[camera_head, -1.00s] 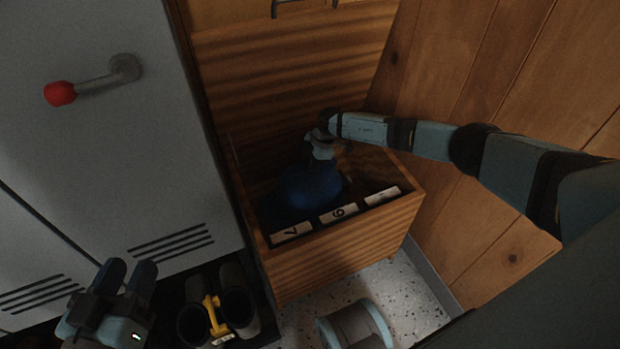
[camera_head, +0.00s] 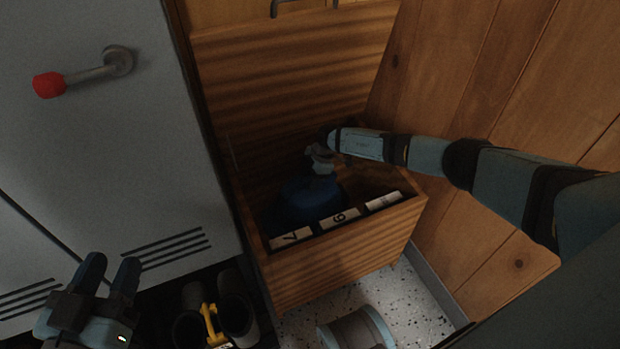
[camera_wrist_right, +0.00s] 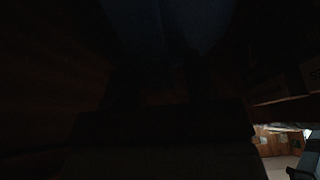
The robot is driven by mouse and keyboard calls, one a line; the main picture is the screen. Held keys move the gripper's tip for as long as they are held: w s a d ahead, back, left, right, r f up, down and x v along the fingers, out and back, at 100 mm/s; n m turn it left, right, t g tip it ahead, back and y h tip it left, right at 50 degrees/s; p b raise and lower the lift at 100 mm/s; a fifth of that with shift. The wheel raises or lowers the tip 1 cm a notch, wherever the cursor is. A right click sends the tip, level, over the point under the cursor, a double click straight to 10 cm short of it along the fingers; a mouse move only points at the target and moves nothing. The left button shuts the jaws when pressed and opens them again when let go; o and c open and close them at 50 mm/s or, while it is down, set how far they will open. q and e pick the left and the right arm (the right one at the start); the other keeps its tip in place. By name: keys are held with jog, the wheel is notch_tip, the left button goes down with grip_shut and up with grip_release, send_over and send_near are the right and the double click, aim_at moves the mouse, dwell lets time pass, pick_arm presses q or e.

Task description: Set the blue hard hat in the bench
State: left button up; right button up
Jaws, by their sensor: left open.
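The blue hard hat (camera_head: 308,200) is inside the open wooden bench (camera_head: 345,258), low behind its front wall and in shadow. My right gripper (camera_head: 320,168) reaches in from the right and is right above the hat, seemingly touching it. Its fingers are too hidden and dark to tell whether they are open or shut. The right wrist view is nearly black, with a dim bluish shape (camera_wrist_right: 170,25) at the top that may be the hat. My left gripper (camera_head: 108,280) is open and empty at the lower left, in front of the grey locker.
The bench's raised lid (camera_head: 290,75) leans at the back. Number cards (camera_head: 340,219) line the front rim. A grey locker (camera_head: 90,150) with a red-tipped handle stands left. Dark boots (camera_head: 235,315) with a yellow clip and a spool-like object (camera_head: 357,328) are on the floor.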

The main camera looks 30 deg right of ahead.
jog(key=shift+r, duration=0.3)
jog(key=p+v, duration=0.2)
jog(key=v, duration=0.1)
jog(key=p+v, duration=0.2)
jog(key=v, duration=0.1)
jog(key=shift+d+r, duration=0.15)
jog(key=shift+r, duration=0.25)
pick_arm(q)
jog(key=s+r+n+p, duration=0.1)
jog(key=s+d+r+n+p, duration=0.1)
jog(key=n, duration=0.1)
jog(key=shift+r+y, duration=0.1)
jog(key=shift+y, duration=0.2)
pick_arm(e)
jog(key=v, duration=0.5)
jog(key=shift+s+f, duration=0.1)
